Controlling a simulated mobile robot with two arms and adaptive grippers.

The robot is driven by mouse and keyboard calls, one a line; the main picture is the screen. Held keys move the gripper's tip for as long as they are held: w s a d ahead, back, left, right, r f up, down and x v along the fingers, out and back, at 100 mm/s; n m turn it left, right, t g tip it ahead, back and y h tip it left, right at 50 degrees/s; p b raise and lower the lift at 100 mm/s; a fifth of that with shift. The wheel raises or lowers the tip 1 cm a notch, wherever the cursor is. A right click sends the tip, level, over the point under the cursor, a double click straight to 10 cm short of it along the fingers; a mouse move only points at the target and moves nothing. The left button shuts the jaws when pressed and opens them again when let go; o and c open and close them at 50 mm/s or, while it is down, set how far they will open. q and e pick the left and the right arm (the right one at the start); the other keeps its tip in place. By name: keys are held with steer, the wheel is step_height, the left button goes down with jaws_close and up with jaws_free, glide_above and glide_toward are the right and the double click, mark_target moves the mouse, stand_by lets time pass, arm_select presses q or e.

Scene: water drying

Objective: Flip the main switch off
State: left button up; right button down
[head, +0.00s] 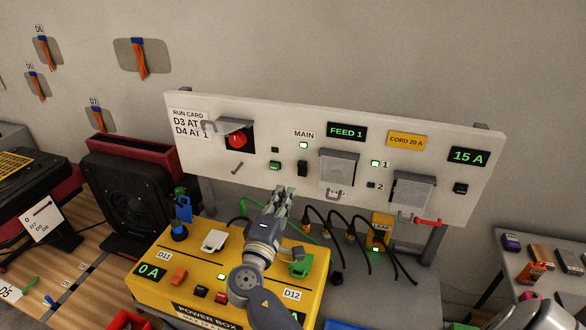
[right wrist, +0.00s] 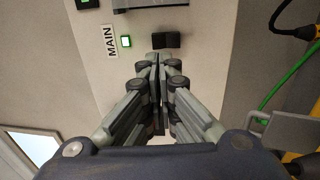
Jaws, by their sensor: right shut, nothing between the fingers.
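The main switch (head: 302,167) is a small black rocker on the white panel, under the MAIN label (head: 304,134) and a lit green lamp (head: 304,145). In the right wrist view the black switch (right wrist: 166,40) lies just beyond the fingertips, beside the lit green lamp (right wrist: 126,41) and the MAIN label (right wrist: 110,41). My right gripper (head: 285,190) is shut and empty, in front of the panel and below the switch in the head view. Its fingertips (right wrist: 159,58) appear close to the switch; I cannot tell whether they touch.
The panel (head: 260,120) also carries a red button (head: 237,140) under a raised cover, a green-lit button (head: 275,165) and two clear covers (head: 337,170). The yellow power box (head: 150,290) stands below. Black cables (head: 345,235) hang right of my gripper.

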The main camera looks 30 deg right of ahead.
mark_target(302, 170)
steer(key=p+x, duration=0.3)
steer(key=x, duration=0.4)
steer(key=shift+w+d+r, duration=0.1)
steer(key=shift+w+d, duration=0.15)
steer(key=shift+w, duration=0.05)
steer(key=shift+w+d, duration=0.1)
steer(key=shift+d, duration=0.05)
